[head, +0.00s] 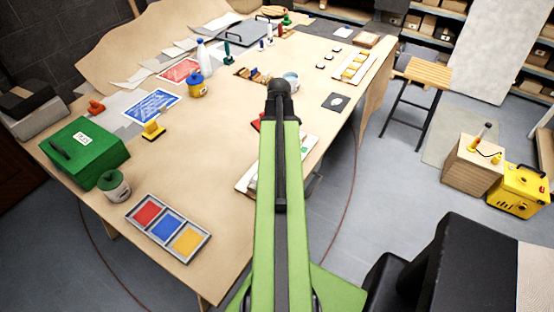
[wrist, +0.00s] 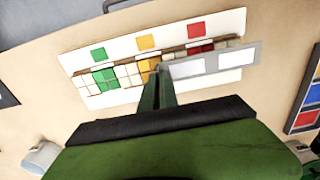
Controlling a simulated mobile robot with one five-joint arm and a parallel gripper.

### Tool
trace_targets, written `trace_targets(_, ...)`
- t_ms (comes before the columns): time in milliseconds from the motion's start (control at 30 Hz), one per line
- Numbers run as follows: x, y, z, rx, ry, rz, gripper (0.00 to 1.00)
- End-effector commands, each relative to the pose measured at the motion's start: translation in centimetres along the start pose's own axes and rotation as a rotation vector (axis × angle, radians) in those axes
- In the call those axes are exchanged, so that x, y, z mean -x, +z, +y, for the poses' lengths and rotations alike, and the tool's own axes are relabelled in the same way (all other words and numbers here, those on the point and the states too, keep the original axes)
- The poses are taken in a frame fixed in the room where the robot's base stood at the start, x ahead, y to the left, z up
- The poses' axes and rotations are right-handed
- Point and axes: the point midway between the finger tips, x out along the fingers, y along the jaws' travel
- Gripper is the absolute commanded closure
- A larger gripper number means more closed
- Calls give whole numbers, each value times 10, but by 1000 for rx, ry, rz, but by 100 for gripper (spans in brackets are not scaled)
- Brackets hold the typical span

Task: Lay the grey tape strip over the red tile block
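In the wrist view a white panel (wrist: 88,55) carries green, yellow and red squares above a row of small tiles. The red tile block (wrist: 201,47) is at the right of that row, partly covered. The grey tape strip (wrist: 240,58), with pale rectangular windows, extends right from my fingertips, across the lower side of the red block. I cannot tell whether it touches the tiles. My gripper (wrist: 158,75) has its fingers close together at the strip's left end and appears shut on it. In the head view my arm hides the gripper and most of the panel (head: 244,184).
A tray (head: 171,228) with red, blue and yellow compartments is at the table's front left; its edge shows in the wrist view (wrist: 306,95). A green box (head: 85,155) and a cup (head: 115,186) are left of it. The table (head: 215,150) is clear between the tray and panel.

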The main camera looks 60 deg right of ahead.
Motion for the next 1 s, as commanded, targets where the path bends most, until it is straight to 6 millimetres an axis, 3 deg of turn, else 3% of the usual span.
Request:
trace_targets(233,-7,-6,-2,-1,0,0,100)
trace_targets(500,-48,-6,-2,-1,0,0,100)
trace_targets(867,-47,-5,-2,-2,0,0,100)
trace_targets(1000,-46,-5,-1,-2,0,0,80)
